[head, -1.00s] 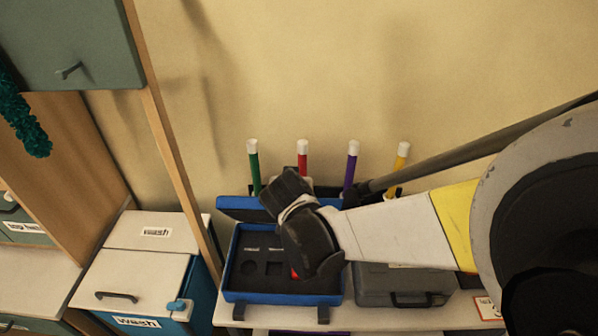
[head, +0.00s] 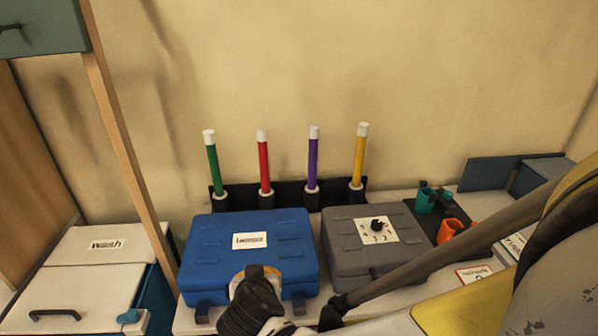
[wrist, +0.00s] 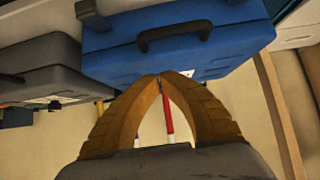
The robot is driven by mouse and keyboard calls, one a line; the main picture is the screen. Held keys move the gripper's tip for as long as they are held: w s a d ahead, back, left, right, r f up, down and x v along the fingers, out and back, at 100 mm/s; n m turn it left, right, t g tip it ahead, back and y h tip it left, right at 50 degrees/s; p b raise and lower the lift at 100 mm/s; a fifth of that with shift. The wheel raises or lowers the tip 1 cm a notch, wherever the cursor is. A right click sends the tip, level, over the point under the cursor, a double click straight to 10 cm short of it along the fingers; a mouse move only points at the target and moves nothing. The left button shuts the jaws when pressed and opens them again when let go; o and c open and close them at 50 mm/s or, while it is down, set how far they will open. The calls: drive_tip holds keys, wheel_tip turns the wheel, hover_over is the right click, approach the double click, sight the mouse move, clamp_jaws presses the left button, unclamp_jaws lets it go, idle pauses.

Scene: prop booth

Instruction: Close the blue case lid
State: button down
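The blue case (head: 213,255) stands on the white bench top. Its lid (head: 290,232) is down flat over the base, with a white label on top. Two dark latches hang at its front edge. My gripper (head: 262,272) is at the front of the lid; part of the front edge is hidden behind it. In the wrist view the blue case (wrist: 215,40) appears upside down with its black handle. My gripper's brown fingers (wrist: 163,77) meet at the tips with nothing between them. Whether they touch the lid is unclear.
A grey case (head: 345,245) with a dial stands right of the blue one. Several coloured sticks stand in a black rack (head: 287,191) behind. Teal and orange cups (head: 452,230) are farther right. A wooden post (head: 125,150) and wash bins (head: 75,285) are left.

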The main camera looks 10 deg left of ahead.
wheel_tip(320, 180, down, 6)
drive_tip(key=s+b, duration=0.1)
drive_tip(key=b, duration=0.3)
drive_tip(key=shift+s+d, duration=0.2)
drive_tip(key=shift+f, duration=0.1)
